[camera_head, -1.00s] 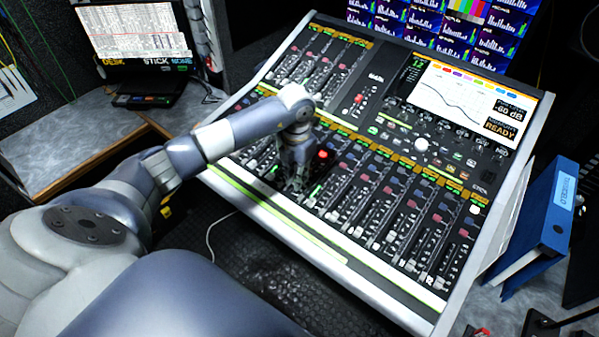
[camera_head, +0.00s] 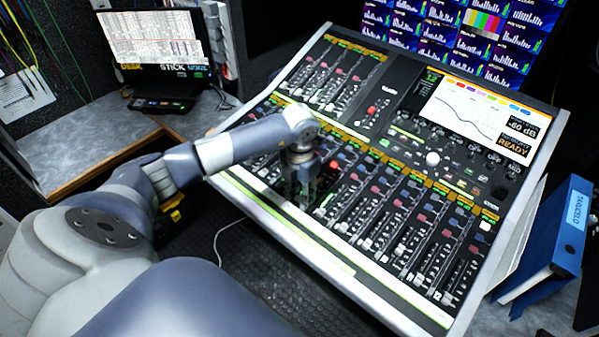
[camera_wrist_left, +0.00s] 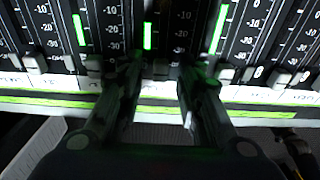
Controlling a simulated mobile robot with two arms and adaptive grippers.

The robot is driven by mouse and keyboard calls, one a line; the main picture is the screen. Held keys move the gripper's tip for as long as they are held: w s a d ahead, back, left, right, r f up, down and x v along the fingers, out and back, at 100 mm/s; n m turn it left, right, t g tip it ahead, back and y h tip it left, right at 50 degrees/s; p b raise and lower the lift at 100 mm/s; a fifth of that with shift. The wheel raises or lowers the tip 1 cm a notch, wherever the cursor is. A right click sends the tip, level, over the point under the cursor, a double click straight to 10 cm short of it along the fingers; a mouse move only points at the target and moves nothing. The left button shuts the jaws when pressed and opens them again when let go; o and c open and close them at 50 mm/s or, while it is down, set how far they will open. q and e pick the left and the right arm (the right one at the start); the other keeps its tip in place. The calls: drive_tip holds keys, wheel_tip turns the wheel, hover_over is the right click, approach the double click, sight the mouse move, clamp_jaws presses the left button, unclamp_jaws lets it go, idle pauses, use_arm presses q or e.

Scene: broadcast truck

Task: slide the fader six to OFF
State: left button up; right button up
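The mixing console (camera_head: 262,196) carries a long bank of faders in the head view. My left gripper (camera_head: 303,203) points down over the left part of the near fader bank. The fader numbers are not readable, so I cannot tell which one is fader six. My right gripper is not in view.
Neighbouring fader caps (camera_wrist_left: 225,73) sit close on both sides. A white label strip (camera_wrist_left: 57,84) and a green-lit front edge run below them.

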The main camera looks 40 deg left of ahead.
use_arm(q)
wheel_tip(320, 180, up, 12)
idle(0.5)
idle(0.3)
